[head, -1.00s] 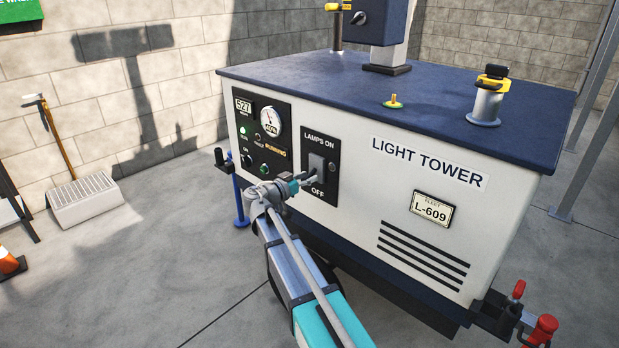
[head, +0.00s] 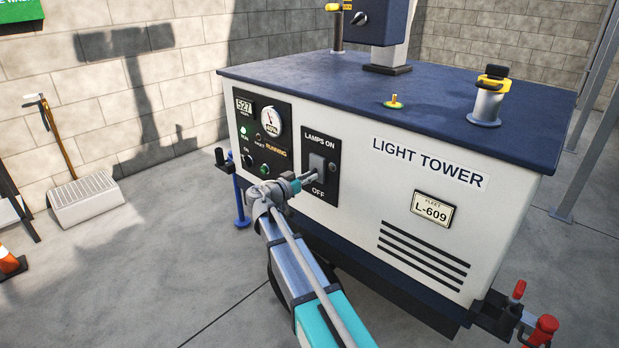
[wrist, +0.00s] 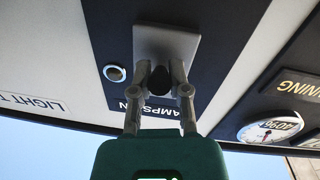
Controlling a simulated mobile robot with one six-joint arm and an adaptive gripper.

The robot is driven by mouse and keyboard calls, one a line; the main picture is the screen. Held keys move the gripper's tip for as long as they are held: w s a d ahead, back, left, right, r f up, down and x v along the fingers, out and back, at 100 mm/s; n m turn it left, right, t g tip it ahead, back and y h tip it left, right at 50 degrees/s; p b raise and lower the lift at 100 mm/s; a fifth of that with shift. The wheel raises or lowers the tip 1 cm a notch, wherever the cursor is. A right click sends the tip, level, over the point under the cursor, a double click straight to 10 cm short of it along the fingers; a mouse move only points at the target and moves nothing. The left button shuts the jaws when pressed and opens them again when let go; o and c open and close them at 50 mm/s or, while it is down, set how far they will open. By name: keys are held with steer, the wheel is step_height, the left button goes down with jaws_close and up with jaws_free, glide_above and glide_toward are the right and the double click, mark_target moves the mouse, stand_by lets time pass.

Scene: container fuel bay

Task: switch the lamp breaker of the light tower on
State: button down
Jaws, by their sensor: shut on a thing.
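The light tower (head: 400,225) is a white cabinet with a dark blue top. The lamp breaker (head: 317,163) is a grey switch on a black panel, between the labels LAMPS ON above and OFF below. It shows as a grey plate in the upside-down wrist view (wrist: 165,43). My gripper (head: 309,177) is in front of the breaker's lower part. In the wrist view its fingertips (wrist: 160,78) are shut on the dark breaker lever (wrist: 159,77). The fingers partly hide the lever, and I cannot tell which way it is set.
A gauge panel (head: 286,165) with a dial and a RUNNING sign is left of the breaker. A round button (wrist: 115,72) sits beside the breaker. A red-handled fitting (head: 543,328) sticks out at the lower right. Open concrete floor (head: 170,240) lies to the left.

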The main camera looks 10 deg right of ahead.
mark_target(312, 171)
steer(key=shift+r+p, duration=0.25)
steer(key=shift+p, duration=0.35)
steer(key=p, duration=0.1)
steer(key=g+y+p, duration=0.1)
steer(key=p, duration=0.1)
steer(key=shift+a+r+y, duration=0.15)
steer(key=shift+r+y, duration=0.15)
steer(key=shift+r, duration=0.1)
steer(key=y+p, duration=0.1)
steer(key=p, duration=0.1)
steer(key=r+g+y+p, duration=0.1)
steer(key=p, duration=0.2)
steer(key=shift+g+y+p, duration=0.3)
steer(key=shift+p, duration=0.05)
steer(key=g+y+p, duration=0.1)
steer(key=p, duration=0.2)
steer(key=r+g+y+p, duration=0.1)
steer(key=y+p, duration=0.1)
steer(key=shift+w+n+p, duration=0.15)
steer(key=shift+n+p, duration=0.15)
steer(key=shift+p, duration=0.1)
steer(key=y+p, duration=0.1)
steer(key=g+p, duration=0.1)
steer(key=shift+w+d+y+p, duration=0.1)
steer(key=shift+d+y+p, duration=0.1)
steer(key=shift+y+p, duration=0.2)
steer(key=c, duration=0.6)
jaws_free()
